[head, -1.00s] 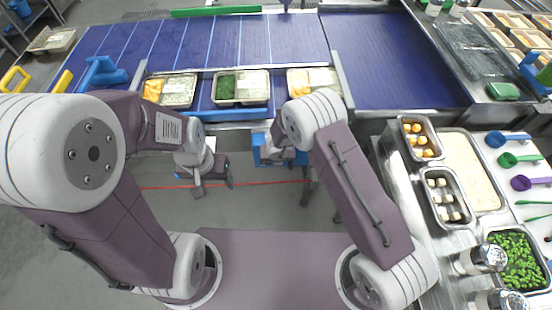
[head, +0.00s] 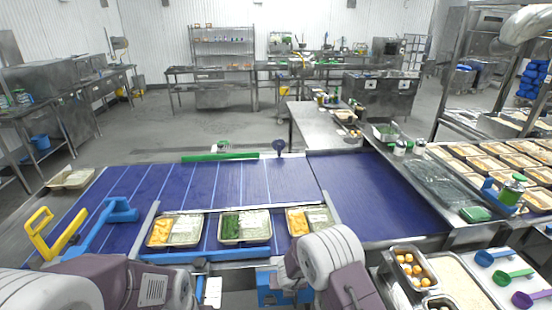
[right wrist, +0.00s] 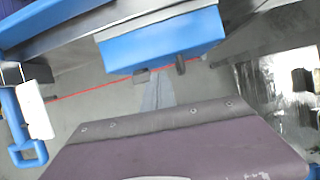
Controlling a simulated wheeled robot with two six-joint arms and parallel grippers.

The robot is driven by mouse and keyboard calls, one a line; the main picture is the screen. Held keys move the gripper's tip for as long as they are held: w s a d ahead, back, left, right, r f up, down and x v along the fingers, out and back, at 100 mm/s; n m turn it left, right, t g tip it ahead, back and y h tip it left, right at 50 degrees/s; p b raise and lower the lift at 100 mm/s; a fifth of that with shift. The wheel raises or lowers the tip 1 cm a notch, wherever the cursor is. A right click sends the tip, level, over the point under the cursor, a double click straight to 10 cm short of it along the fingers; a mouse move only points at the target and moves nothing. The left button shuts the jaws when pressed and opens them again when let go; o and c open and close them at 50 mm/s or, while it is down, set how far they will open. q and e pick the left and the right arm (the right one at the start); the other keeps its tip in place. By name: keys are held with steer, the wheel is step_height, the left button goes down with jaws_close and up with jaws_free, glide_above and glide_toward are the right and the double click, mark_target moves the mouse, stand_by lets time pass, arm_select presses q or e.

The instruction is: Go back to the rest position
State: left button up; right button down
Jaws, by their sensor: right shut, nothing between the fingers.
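In the head view, my left arm (head: 110,285) comes in at the lower left, and its gripper is out of view. My right arm (head: 335,262) is folded at the bottom centre, and its gripper is hidden there. In the right wrist view, my right gripper (right wrist: 160,82) appears shut and empty over the grey floor, with a blue box (right wrist: 165,40) under the belt's edge behind it. Three food trays stand on the blue conveyor: the left tray (head: 174,246), the middle tray (head: 244,242) and the right tray (head: 300,236). Each holds rice; orange or green food fills another compartment.
A blue rail (head: 190,257) runs along the conveyor's front (head: 375,200). On the right counter are a pan of yellow-orange items (head: 412,287), a rice pan (head: 455,290) and coloured scoops (head: 505,278). A yellow handle (head: 40,235) stands at the left.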

steer(key=w+d+r+t, duration=0.1)
steer(key=w+d+r, duration=0.15)
steer(key=r, duration=0.35)
steer(key=w+d+r+t, duration=0.1)
steer(key=w+d+r, duration=0.15)
steer(key=r, duration=0.25)
steer(key=s+d+r+n, duration=0.5)
steer(key=s+r+n, duration=0.1)
steer(key=r+n, duration=0.25)
steer(key=s+d+f+n+g, duration=0.2)
steer(key=s+n, duration=0.9)
steer(key=n, duration=0.2)
steer(key=s+d+f+n+g, duration=0.2)
steer(key=s+n+g, duration=0.1)
steer(key=s+n, duration=0.8)
steer(key=n+b, duration=0.1)
steer(key=n, duration=0.2)
steer(key=shift+d+f+g, duration=0.2)
steer(key=shift+f+g, duration=0.1)
steer(key=shift+f, duration=0.05)
steer(key=shift+s, duration=0.1)
